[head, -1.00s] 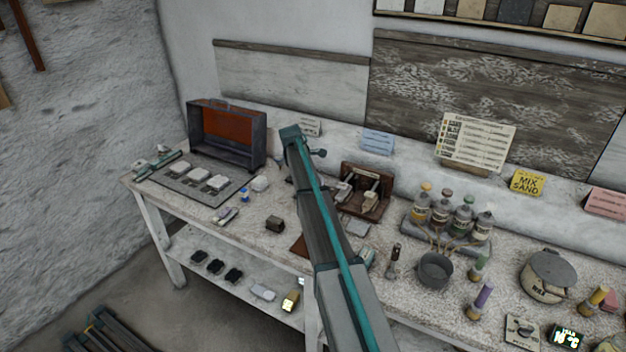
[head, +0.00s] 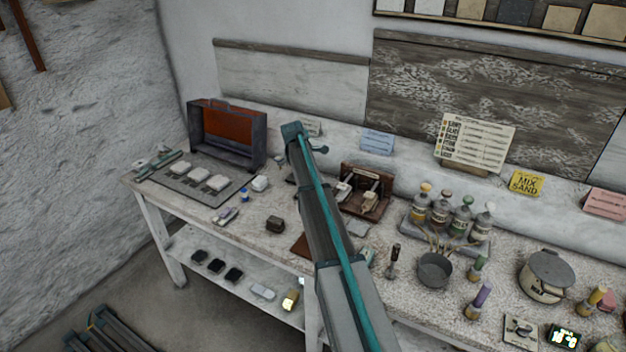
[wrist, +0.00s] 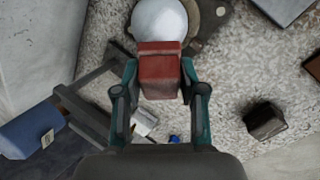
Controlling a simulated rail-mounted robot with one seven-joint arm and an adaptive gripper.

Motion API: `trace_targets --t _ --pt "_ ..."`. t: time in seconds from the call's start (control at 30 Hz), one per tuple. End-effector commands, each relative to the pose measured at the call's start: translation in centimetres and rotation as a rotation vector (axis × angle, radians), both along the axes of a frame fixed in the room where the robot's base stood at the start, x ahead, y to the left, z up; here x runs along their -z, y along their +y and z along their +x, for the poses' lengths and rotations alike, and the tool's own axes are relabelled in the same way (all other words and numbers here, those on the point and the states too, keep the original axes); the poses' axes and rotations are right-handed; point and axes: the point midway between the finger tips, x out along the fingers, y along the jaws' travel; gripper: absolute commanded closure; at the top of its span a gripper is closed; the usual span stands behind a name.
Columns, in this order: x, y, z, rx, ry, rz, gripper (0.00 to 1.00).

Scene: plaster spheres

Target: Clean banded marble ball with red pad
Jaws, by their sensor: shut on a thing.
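In the wrist view, my gripper (wrist: 159,88) is shut on a red pad (wrist: 160,66), with a teal finger on each side of it. A smooth, pale white ball (wrist: 160,18) lies just beyond the pad at the top edge. The pad overlaps the ball's near edge in the picture; I cannot tell whether they touch. No bands show on the visible part of the ball. A round dull-metal holder (wrist: 207,14) shows behind and beside the ball. In the head view, my arm hides the gripper, pad and ball.
A dark brown block (wrist: 264,119) sits to the right on the speckled bench; it also shows in the head view (head: 275,224). An open red-lined case (head: 228,135) stands at the back left. Bottles (head: 462,215) and a grey pot (head: 435,270) stand right of my arm.

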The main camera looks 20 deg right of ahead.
Motion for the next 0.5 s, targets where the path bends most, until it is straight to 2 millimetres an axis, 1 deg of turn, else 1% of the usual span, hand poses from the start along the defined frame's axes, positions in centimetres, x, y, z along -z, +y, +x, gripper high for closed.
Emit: trace_targets --t 0.23,0.5 --pt "0.7 -1.3 -2.0 -0.106 -0.136 0.101 0.86" --pt "0.7 -2.3 -2.9 -0.226 -0.277 0.206 0.86"
